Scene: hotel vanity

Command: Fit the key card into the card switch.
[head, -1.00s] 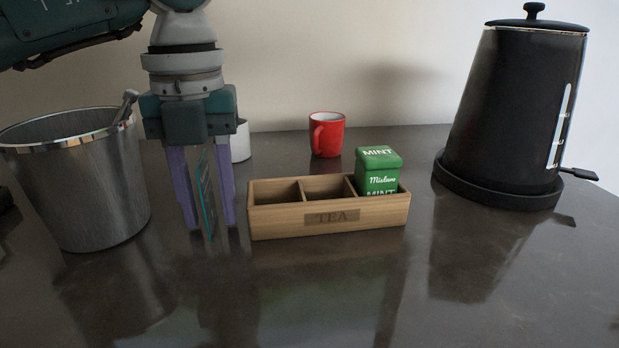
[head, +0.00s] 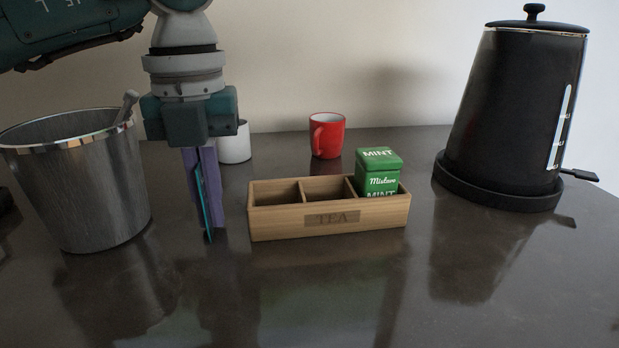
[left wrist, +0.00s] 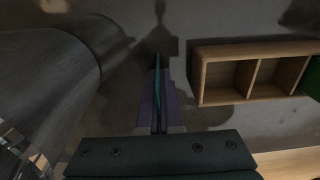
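My left gripper (head: 206,230) points straight down over the dark counter, between the steel bucket and the wooden tea box. Its two purple fingers are shut on the key card (head: 205,215), a thin dark card with a teal edge. The card is upright and seen nearly edge-on. In the left wrist view the card (left wrist: 156,88) stands between the fingers and juts out past their tips. I cannot tell whether its lower end touches the counter. No card switch can be made out in either view. My right gripper is not in view.
The steel bucket (head: 85,190) holds a metal handle at the left. The tea box (head: 285,221) with a green mint tin (head: 378,170) is close on the right. A white cup (head: 236,145), red mug (head: 326,136) and black kettle (head: 515,110) stand farther off. The front counter is clear.

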